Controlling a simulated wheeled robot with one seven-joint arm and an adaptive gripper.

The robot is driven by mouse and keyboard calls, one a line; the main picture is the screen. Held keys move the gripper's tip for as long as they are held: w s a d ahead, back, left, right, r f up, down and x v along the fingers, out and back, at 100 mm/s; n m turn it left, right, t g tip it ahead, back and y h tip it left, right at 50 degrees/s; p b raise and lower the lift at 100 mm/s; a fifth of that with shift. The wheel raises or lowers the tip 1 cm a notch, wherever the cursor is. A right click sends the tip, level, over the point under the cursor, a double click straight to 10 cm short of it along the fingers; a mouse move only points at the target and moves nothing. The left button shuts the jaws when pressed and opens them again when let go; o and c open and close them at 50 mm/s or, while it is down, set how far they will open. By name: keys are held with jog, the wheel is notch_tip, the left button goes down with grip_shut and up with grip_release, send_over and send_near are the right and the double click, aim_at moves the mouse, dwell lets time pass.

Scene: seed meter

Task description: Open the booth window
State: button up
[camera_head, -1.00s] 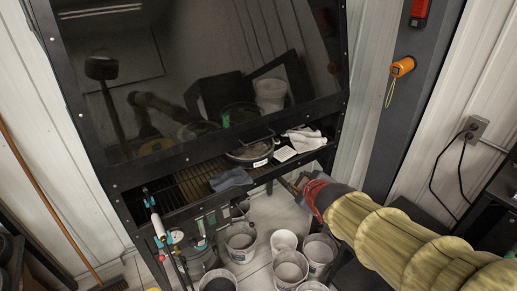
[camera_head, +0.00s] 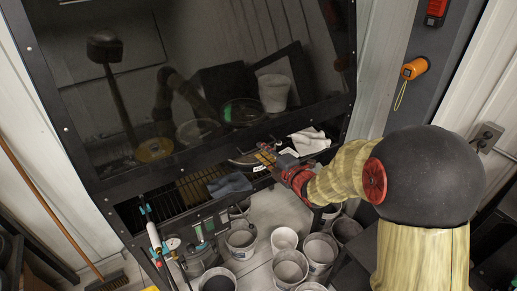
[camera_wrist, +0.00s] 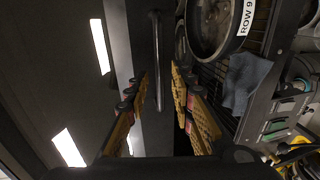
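The booth window (camera_head: 215,65) is a large dark glass panel in a black frame, its bottom rail (camera_head: 165,170) above an open slot. A slim metal bar handle (camera_wrist: 156,50) shows on this rail in the wrist view. My gripper (camera_head: 265,154) is at the rail in the head view and covers much of the handle. In the wrist view my gripper (camera_wrist: 160,85) is open, with its yellow padded fingers on either side of the handle's line. I cannot tell whether a finger touches the handle.
Inside the slot are a grate, a blue-grey cloth (camera_head: 229,184), a white cloth (camera_head: 309,141) and a round pan labelled "ROW 9" (camera_wrist: 213,28). Several buckets (camera_head: 290,268) stand on the floor below. An orange device (camera_head: 414,68) hangs on the right post.

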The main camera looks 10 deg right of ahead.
aim_at(259, 149)
jog(key=shift+x, duration=1.65)
jog(key=shift+c, duration=0.4)
grip_shut()
